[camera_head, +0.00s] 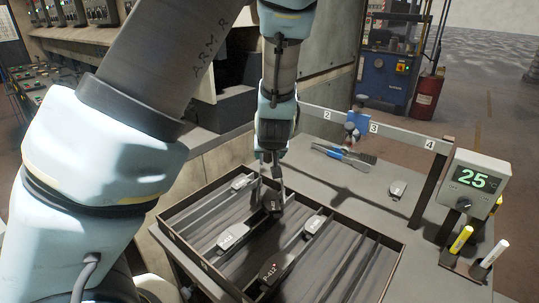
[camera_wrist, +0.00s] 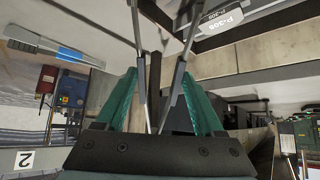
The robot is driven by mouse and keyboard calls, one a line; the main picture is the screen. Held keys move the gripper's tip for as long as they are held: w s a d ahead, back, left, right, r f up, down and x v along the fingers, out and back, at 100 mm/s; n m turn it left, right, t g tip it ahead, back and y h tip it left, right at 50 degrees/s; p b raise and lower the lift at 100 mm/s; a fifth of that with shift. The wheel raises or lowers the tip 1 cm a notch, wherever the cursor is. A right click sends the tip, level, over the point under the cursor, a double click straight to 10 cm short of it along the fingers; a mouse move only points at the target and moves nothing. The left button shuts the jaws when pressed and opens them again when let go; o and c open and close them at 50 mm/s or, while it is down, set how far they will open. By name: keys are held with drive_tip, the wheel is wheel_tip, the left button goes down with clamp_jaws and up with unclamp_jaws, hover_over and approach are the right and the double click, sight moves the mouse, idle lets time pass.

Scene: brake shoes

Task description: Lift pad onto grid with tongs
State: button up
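My gripper (camera_head: 270,152) points down over a shallow dark tray (camera_head: 190,250). In the wrist view, thin metal tongs (camera_wrist: 140,85) spread in a V between the teal fingers of my gripper (camera_wrist: 160,88). Their tips reach beyond the top of that view. In the head view, the tong legs straddle or stand close beside a dark pad (camera_head: 272,206); contact cannot be told. Another dark pad, marked P-412 (camera_head: 268,278), lies nearer in the tray. A pad labelled P-305 (camera_wrist: 228,18) shows in the wrist view. I cannot clearly identify a grid.
Lighter grey pads (camera_head: 232,236) also lie in the tray, between divider strips. Tools with a blue part (camera_head: 335,151) and a grey piece (camera_head: 397,189) lie on the table behind. A numbered rail (camera_head: 390,131) spans the back. A 25°C display (camera_head: 474,182) and markers (camera_head: 460,240) stand right.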

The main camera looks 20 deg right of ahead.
wheel_tip(320, 180, up, 10)
drive_tip(key=p, duration=0.8)
